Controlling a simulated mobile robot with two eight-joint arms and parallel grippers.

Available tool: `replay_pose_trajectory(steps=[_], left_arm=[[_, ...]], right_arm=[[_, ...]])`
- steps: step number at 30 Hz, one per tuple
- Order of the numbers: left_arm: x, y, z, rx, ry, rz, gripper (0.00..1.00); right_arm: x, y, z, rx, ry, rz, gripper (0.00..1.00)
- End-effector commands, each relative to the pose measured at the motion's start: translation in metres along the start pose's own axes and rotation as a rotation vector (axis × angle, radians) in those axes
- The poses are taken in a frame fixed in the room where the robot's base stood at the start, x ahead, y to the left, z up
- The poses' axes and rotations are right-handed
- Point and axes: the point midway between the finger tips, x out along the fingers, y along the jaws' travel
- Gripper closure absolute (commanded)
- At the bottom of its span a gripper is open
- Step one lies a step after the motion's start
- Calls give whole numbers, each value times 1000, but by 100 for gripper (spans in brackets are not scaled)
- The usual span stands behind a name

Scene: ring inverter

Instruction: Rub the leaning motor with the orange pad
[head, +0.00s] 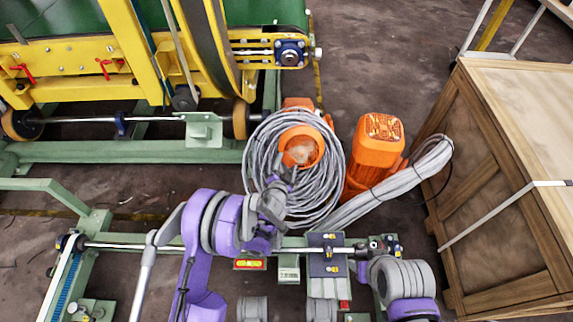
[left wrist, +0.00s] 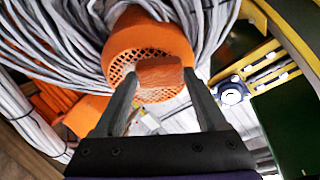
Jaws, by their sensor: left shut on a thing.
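An orange motor (head: 314,136) leans inside a coil of grey cable, its round end facing up; a pale, dusty-looking patch (head: 300,151) shows on that end. In the left wrist view its slotted orange cover (left wrist: 142,35) fills the upper middle. My left gripper (head: 285,176) is at the lower edge of this end. It is shut on the orange pad (left wrist: 160,71), a small block between the fingertips, which overlaps the cover's grille. I cannot tell whether they touch. The pad is not clear in the head view. My right gripper is not in view.
The grey cable coil (head: 258,152) surrounds the motor. A second orange motor (head: 378,155) stands just right, with a bundled grey cable (head: 410,175) beside it. A wooden crate (head: 500,200) is at right, the yellow and green conveyor frame (head: 110,75) at upper left.

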Motion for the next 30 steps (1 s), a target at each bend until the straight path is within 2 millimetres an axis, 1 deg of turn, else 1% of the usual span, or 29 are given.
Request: replay_pose_trajectory(steps=[30], left_arm=[[19, 0, 6, 0, 0, 0, 71]], right_arm=[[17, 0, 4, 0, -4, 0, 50]])
